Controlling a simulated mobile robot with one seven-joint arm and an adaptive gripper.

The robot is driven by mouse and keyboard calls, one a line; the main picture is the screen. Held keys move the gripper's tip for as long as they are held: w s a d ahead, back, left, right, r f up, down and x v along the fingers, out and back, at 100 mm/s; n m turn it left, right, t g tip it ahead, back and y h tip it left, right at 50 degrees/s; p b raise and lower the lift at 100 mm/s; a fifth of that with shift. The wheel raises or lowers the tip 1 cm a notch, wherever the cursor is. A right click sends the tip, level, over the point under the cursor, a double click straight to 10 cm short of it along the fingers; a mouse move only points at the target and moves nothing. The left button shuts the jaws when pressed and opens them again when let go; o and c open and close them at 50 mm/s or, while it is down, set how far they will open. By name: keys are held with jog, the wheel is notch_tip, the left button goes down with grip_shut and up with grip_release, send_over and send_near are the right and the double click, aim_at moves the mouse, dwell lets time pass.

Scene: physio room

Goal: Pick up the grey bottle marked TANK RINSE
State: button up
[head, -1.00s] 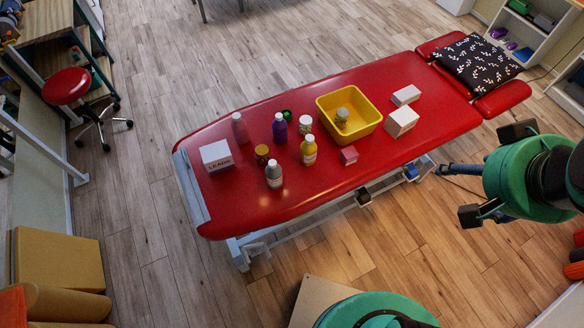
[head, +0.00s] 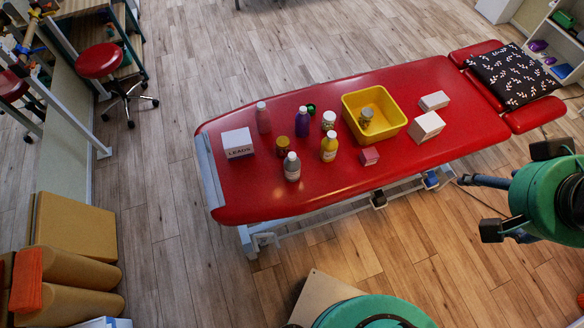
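The grey bottle (head: 292,167) stands upright near the front edge of the red treatment table (head: 270,205), left of its middle. It has a pale cap and a light label; the print is too small to read. My gripper (head: 521,189) is at the right of the head view, beyond the table's front side and well apart from the bottle. Its two dark fingers look spread apart, with nothing visible between them. My green arm partly hides it.
Near the bottle stand a brown jar (head: 282,145), a yellow bottle (head: 329,147), a purple bottle (head: 303,121), a pink bottle (head: 263,118) and a white LEADS box (head: 237,143). A yellow bin (head: 388,133) sits farther right.

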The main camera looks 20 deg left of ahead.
jog(key=shift+w, duration=0.1)
jog(key=w+a+f+n+g+b, duration=0.15)
jog(key=w+a+f, duration=0.35)
jog(key=w+a, duration=0.6)
jog(key=n+g+b, duration=0.3)
jog(key=g+b, duration=0.1)
jog(key=b, duration=0.1)
send_over(291, 156)
jog(key=f, duration=3.6)
jog(key=shift+w+d+f, duration=0.1)
jog(key=shift+d+f, duration=0.1)
jog(key=shift+f, duration=0.1)
jog(key=shift+a+f, duration=0.25)
jog(key=shift+f, duration=0.05)
jog(key=shift+f+b, duration=0.55)
jog(key=shift+f, duration=3.75)
